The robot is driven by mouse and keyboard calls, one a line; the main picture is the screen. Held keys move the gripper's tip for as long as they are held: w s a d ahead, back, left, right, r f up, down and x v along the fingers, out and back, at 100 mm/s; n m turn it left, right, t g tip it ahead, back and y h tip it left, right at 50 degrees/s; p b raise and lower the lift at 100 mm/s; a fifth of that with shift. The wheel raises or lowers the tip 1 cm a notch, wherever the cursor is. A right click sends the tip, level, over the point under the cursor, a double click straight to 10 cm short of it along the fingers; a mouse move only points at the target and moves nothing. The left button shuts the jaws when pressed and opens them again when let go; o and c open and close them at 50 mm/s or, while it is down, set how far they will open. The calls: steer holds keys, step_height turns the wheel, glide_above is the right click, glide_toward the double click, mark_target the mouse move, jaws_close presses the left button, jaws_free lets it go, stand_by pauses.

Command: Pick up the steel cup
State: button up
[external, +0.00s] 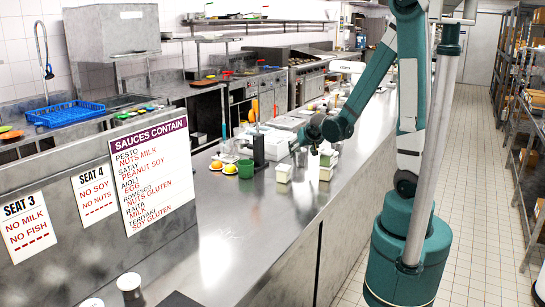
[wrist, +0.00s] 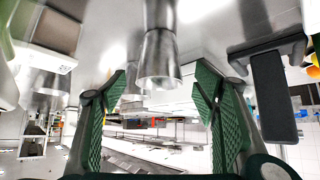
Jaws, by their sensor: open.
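The steel cup (wrist: 160,57) shows in the wrist view as a shiny, tapered metal cup on the steel counter, its reflection running above it because the view is upside down. My gripper (wrist: 160,76) is open, with one green ridged finger on each side of the cup's line. The cup appears beyond or level with the fingertips; I see no contact. In the external view my gripper (external: 298,151) is low over the counter, between the black stand and the pale tubs. I cannot make out the steel cup there.
A black stand (external: 259,150) and a green cup (external: 245,170) are left of my gripper. Pale tubs (external: 283,173) stand close on the near side. A labelled container (wrist: 52,52) is at the left in the wrist view.

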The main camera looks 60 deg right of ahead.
steer(key=shift+b+x, duration=0.55)
steer(key=shift+x, duration=2.05)
steer(key=shift+c, duration=0.3)
steer(key=c, duration=0.9)
